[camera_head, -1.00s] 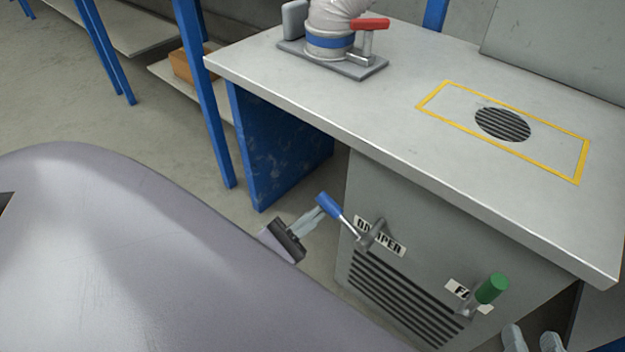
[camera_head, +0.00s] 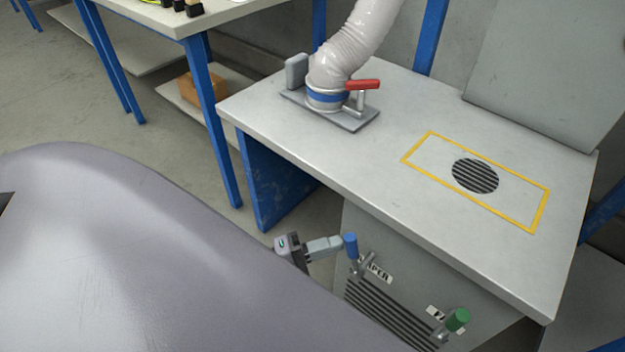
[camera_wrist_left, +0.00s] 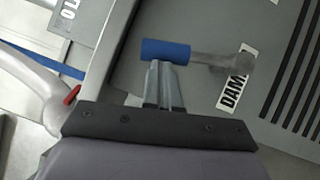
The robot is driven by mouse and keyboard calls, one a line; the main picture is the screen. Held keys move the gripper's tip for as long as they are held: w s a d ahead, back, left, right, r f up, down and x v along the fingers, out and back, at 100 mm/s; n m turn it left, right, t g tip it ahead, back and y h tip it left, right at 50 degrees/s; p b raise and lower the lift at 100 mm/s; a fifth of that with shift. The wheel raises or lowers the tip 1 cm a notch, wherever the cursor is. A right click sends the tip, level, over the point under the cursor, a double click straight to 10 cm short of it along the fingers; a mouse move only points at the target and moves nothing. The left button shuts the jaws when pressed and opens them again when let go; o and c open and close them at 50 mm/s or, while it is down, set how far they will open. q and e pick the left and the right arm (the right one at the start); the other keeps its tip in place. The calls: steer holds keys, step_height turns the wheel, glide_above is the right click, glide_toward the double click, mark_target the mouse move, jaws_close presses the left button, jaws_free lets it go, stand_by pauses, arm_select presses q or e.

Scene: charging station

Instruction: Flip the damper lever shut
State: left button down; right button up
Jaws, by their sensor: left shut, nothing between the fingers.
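The damper lever (camera_head: 350,246) has a blue grip on a metal arm, mounted on the grey cabinet front beside the partly covered damper label (camera_head: 378,271). Its grip points up and stands out from the panel in the head view. My left gripper (camera_head: 339,244) is shut and empty, with its fingertips at the left side of the blue grip. In the left wrist view the closed fingertips (camera_wrist_left: 160,66) meet the blue grip (camera_wrist_left: 166,51) and seem to touch it. The lever's metal arm (camera_wrist_left: 225,63) runs right to its pivot. My right gripper is not in view.
A green-handled lever (camera_head: 457,320) sits lower right on the same panel, with a slotted vent (camera_head: 385,315) between. Above, the bench top (camera_head: 300,150) overhangs. It carries a hose with a red handle (camera_head: 362,85) and a yellow-outlined round grille (camera_head: 475,175).

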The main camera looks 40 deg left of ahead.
mark_target(352, 247)
arm_select(q)
steer(key=shift+d+r+m+g+y+p, duration=0.15)
steer(key=shift+d+r+m+p, duration=0.25)
steer(key=shift+d+p, duration=0.3)
steer(key=shift+d+r+m+g+y+p, duration=0.15)
steer(key=shift+d+r+m+p, duration=0.2)
steer(key=shift+d+p, duration=0.3)
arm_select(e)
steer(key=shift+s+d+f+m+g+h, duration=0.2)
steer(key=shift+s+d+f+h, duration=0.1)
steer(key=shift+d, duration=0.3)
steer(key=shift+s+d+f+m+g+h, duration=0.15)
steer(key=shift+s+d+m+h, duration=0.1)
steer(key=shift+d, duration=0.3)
arm_select(q)
steer(key=shift+d, duration=0.25)
steer(key=shift+s+a, duration=0.1)
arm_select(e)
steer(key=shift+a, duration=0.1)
